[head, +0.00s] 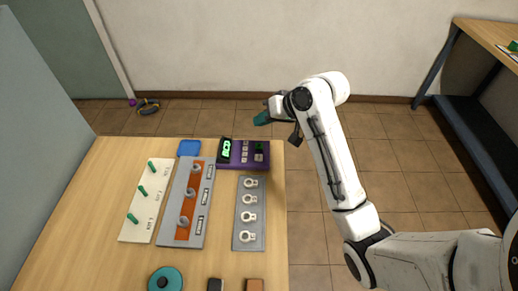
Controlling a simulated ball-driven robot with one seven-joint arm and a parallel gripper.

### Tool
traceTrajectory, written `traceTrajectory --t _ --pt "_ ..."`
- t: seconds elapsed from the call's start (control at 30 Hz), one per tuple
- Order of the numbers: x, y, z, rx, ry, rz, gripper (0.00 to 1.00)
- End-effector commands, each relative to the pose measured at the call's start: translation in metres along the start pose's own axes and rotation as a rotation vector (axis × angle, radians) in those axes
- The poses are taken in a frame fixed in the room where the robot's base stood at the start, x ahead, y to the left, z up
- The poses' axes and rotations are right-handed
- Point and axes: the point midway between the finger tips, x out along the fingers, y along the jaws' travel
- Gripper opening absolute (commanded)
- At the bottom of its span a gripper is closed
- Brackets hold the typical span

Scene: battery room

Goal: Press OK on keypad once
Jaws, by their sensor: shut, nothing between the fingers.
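The keypad (236,162) is a purple box at the far right part of the wooden table, with a lit green display (226,148) on its left. Pale keys (245,152) and a dark green key (259,147) sit to the right of the display. The lettering on the keys is too small to read, so I cannot tell which one is OK. My gripper (261,119) is shut and empty. It shows above and behind the keypad, just right of its far edge, apart from it. My wrist hides part of the gripper.
On the table (100,200) lie a cream board with green pegs (135,215), a grey panel with an orange strip (187,205), and a grey plate with several white rings (250,215). A blue block (189,148) and a teal disc (165,279) lie there too. A workbench (490,35) stands right.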

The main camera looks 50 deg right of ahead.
Motion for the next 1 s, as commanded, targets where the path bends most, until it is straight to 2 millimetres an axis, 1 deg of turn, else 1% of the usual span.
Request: traceTrajectory --t 0.03,0.3,0.5,0.67,1.0 --pt "0.008 0.006 0.006 -0.001 0.0 0.0 0.0" --pt "0.029 0.022 0.021 0.0 0.0 0.0 0.0" --pt "0.043 0.03 0.031 0.002 -0.001 -0.001 0.0" --pt "0.047 0.034 0.035 0.0 -0.001 -0.001 0.0" --pt "0.047 0.034 0.034 0.0 -0.001 -0.001 0.0"
